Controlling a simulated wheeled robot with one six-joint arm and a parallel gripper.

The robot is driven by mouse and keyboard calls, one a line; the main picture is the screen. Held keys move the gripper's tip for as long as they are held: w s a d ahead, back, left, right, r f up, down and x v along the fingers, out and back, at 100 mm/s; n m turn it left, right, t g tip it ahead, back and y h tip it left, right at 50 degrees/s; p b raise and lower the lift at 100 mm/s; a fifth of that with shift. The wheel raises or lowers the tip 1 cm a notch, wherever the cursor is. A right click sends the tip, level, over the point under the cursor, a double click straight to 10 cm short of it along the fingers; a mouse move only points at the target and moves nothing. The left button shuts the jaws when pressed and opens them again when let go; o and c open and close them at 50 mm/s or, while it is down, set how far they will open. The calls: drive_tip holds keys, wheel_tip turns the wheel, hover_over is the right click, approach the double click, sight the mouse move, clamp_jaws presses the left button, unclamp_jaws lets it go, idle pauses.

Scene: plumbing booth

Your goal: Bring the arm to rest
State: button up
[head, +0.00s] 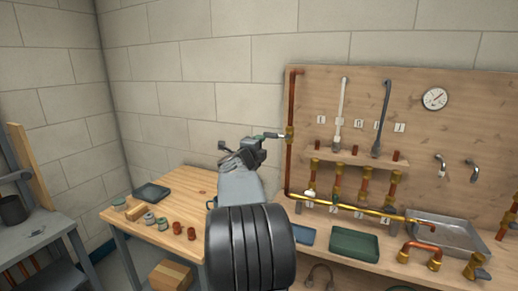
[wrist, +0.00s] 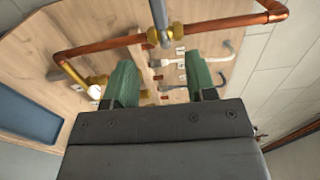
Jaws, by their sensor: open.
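My gripper (head: 272,137) is in front of the board, its tips beside a brass fitting (head: 290,133) on the upright copper pipe (head: 291,100). In the wrist view its two green fingers (wrist: 160,76) stand apart with nothing held between them. The brass fitting (wrist: 166,35) shows just beyond the fingers, with a grey bar crossing it. I cannot tell whether a finger touches it. My arm reaches up and forward from the bottom middle of the head view.
The wooden pipe board (head: 400,90) bears several pipes, valves and a gauge (head: 434,99). Below it are a green tray (head: 354,244) and a metal basin (head: 445,233). A wooden table (head: 190,190) with small cans stands at left. Open air lies left of my gripper.

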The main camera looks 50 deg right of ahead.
idle(0.5)
drive_tip(key=w+a+f+n+t+y, duration=0.65)
drive_tip(key=a+f+n+y, duration=0.3)
drive_tip(key=n, duration=0.35)
drive_tip(key=a+f+n+g+y+p, duration=0.1)
drive_tip(key=a+f+n+y, duration=0.1)
drive_tip(key=a+n, duration=0.35)
drive_tip(key=a+f+n+g+y+p, duration=0.1)
drive_tip(key=a+f+n+y, duration=0.15)
drive_tip(key=a, duration=0.55)
drive_tip(key=s+a+n+g+y+p, duration=0.1)
drive_tip(key=s+a+n+g+p, duration=0.1)
drive_tip(key=s+a+n, duration=0.4)
drive_tip(key=s+a+n+g+y+p, duration=0.2)
drive_tip(key=s+a+n, duration=0.4)
drive_tip(key=a, duration=1.1)
drive_tip(key=shift+s+f+n+g+y+p, duration=0.35)
drive_tip(key=shift+s+n+g, duration=0.1)
drive_tip(key=shift+s, duration=1.4)
drive_tip(key=shift+a, duration=0.1)
drive_tip(key=shift+c, duration=0.7)
